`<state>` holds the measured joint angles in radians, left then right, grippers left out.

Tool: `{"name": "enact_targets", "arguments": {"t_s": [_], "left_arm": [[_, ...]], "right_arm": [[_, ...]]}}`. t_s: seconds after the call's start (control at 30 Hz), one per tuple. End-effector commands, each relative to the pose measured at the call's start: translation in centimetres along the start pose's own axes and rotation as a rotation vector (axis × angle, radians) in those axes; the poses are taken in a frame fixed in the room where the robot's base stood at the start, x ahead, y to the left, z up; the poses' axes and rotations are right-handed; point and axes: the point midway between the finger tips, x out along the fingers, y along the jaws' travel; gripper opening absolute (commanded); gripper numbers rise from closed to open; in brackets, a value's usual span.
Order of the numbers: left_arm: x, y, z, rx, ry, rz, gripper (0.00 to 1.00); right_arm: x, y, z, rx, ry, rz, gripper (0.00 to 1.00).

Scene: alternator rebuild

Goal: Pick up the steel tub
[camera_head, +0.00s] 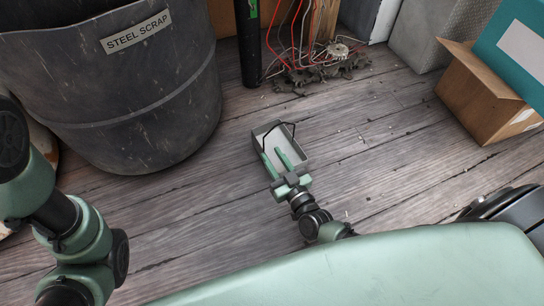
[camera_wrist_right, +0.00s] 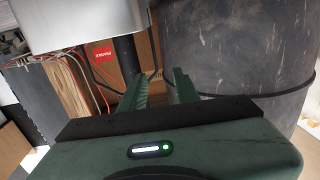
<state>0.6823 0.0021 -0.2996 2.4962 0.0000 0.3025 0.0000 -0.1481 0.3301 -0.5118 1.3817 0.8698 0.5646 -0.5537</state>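The steel tub (camera_head: 300,155) is a small grey open tray with a thin black wire handle, seen near the middle of the head view over the plank floor. My right gripper (camera_head: 274,156) reaches over its left part, fingers spread and pointing away from me. In the right wrist view the gripper (camera_wrist_right: 160,85) shows a clear gap between its green fingers. A pale grey shape at the top left there is probably the tub (camera_wrist_right: 75,25). I cannot tell whether the fingers touch the tub. My left arm shows at the left edge, but its gripper is out of view.
A large dark barrel labelled steel scrap (camera_head: 130,90) stands at the left. A black pole (camera_head: 249,45) and tangled wires (camera_head: 305,45) are behind the tub. A cardboard box (camera_head: 480,95) and teal box (camera_head: 520,45) stand at the right. Floor right of the tub is mostly clear.

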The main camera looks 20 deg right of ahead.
Motion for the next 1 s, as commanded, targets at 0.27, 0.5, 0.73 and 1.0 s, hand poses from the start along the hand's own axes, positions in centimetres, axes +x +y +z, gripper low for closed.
{"name": "enact_targets", "arguments": {"t_s": [0.27,0.5,0.73,1.0], "left_arm": [[-1.2,0.4,-1.2,0.0,0.024,0.004,1.0],[-3.9,0.9,-2.0,0.001,0.021,0.004,1.0],[-4.7,1.1,-2.3,0.001,0.021,0.004,1.0],[-4.5,1.1,-2.2,0.001,0.021,0.004,1.0]], "right_arm": [[2.6,0.3,0.5,-0.002,0.005,0.007,0.31],[5.5,0.5,1.1,-0.001,0.007,0.005,0.31],[7.7,0.6,0.6,-0.001,0.003,0.005,0.31],[7.7,0.6,0.5,-0.002,0.002,0.005,0.14]]}}
